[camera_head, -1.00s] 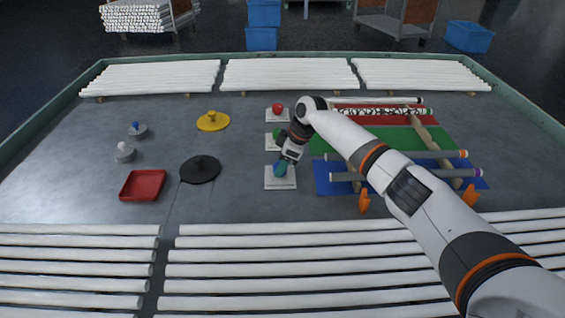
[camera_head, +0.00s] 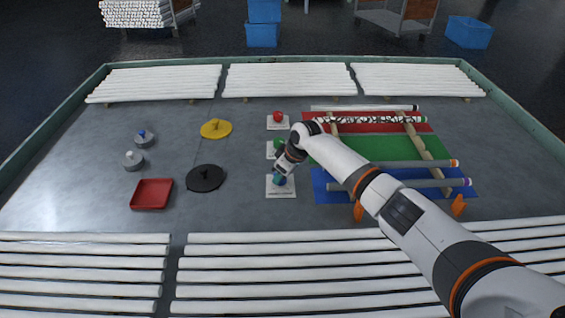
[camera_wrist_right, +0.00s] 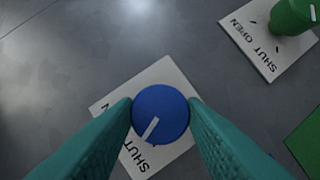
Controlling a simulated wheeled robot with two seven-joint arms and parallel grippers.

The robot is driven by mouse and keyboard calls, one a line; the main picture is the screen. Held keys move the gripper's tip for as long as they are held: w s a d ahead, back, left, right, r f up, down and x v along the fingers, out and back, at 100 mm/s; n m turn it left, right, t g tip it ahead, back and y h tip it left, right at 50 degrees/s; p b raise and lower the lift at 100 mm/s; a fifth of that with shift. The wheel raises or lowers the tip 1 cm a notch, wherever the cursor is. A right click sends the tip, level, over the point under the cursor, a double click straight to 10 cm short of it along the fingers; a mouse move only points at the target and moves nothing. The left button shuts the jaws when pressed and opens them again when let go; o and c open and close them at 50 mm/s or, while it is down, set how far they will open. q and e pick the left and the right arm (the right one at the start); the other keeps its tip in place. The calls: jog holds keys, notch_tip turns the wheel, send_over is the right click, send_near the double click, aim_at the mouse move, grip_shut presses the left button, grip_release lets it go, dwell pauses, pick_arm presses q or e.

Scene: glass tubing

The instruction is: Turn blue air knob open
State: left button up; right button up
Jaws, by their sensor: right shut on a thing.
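The blue knob (camera_wrist_right: 160,112) is round with a white pointer line and sits on a white plate (camera_wrist_right: 172,76). The pointer slants down and left in the right wrist view, toward the word SHUT; lettering at the plate's left is partly hidden by a finger. My right gripper (camera_head: 279,179) is at the blue knob's plate (camera_head: 281,193) in the head view. Its teal fingers (camera_wrist_right: 160,121) are shut on the knob's two sides. My left gripper is not in view.
The green knob (camera_wrist_right: 292,15) on its own SHUT/OPEN plate is close by; the red knob (camera_head: 278,117) is farther back. A red tray (camera_head: 152,194), a black disc (camera_head: 206,178) and a yellow disc (camera_head: 216,129) lie left. Tubes rest over coloured mats (camera_head: 380,147) at right.

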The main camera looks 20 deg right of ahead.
jog(key=m+p, duration=0.1)
jog(key=m+h+p, duration=0.1)
jog(key=m+p, duration=0.2)
jog(key=p, duration=0.1)
jog(key=shift+s+a+r+m+t+h, duration=0.1)
jog(key=shift+a+r+m+t+h, duration=0.1)
jog(key=shift+r+m+t+h, duration=0.15)
jog(key=shift+a+f+m+h+p, duration=0.1)
jog(key=shift+f+m+h+p, duration=0.15)
jog(key=shift+m+p, duration=0.55)
jog(key=m+h+p, duration=0.1)
jog(key=m, duration=0.2)
jog(key=shift+a+f+m+h, duration=0.15)
jog(key=shift+m+h, duration=0.65)
jog(key=shift+m, duration=1.05)
jog(key=o, duration=1)
